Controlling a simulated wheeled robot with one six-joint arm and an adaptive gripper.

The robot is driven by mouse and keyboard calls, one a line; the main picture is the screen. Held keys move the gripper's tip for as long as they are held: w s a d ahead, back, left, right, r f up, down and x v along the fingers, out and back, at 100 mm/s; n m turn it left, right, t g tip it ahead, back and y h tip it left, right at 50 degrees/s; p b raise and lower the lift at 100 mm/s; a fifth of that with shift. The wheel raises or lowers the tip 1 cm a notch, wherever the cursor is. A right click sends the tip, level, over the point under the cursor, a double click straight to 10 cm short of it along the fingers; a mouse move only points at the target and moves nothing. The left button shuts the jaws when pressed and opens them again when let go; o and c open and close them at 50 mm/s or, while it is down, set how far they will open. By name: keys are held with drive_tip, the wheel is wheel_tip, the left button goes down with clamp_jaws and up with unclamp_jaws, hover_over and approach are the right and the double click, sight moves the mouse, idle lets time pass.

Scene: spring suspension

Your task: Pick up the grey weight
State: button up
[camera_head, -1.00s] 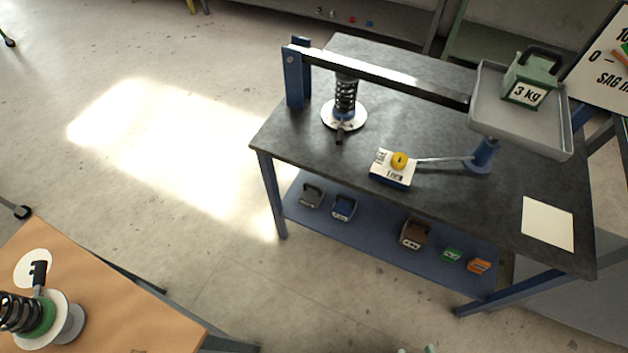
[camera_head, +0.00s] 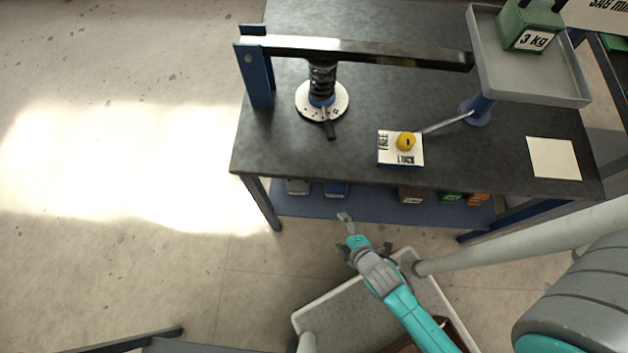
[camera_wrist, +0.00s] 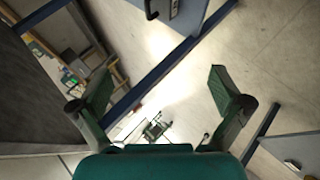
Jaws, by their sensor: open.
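The grey weight (camera_head: 298,187) sits on the blue lower shelf (camera_head: 375,208) of the dark bench, at its left end. Only its front part shows in the head view; the bench top hides the rest. My gripper (camera_head: 350,232) is open and empty, in front of the shelf, low and to the right of the grey weight. In the wrist view my two fingers (camera_wrist: 162,92) are spread with nothing between them. At the top edge of that view a dark handle (camera_wrist: 151,10) and a labelled block are cut off; I cannot tell which weight this is.
A blue weight (camera_head: 336,189) stands just right of the grey one; brown (camera_head: 411,196), green (camera_head: 452,198) and orange (camera_head: 478,199) weights are further right. The bench top (camera_head: 300,160) overhangs the shelf. A bench leg (camera_head: 262,203) stands at the left.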

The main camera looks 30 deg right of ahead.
drive_tip(key=w+a+f+n+g, duration=0.1)
drive_tip(key=w+f+n+g, duration=0.2)
drive_tip(key=w+f+n, duration=0.65)
drive_tip(key=n+g+h, duration=0.3)
drive_tip(key=n, duration=0.3)
hover_over(294, 187)
drive_tip(key=s, duration=0.2)
wheel_tip(294, 187, down, 2)
drive_tip(key=shift+y, duration=0.3)
drive_tip(key=shift+d+x, duration=0.15)
drive_tip(key=shift+x, duration=2.5)
drive_tip(key=shift+d+x, duration=0.1)
drive_tip(key=shift+x, duration=2.6)
drive_tip(key=shift+r, duration=0.1)
drive_tip(key=c, duration=1.3)
drive_tip(key=shift+w, duration=0.15)
drive_tip(key=shift+c, duration=1)
drive_tip(key=shift+r, duration=0.2)
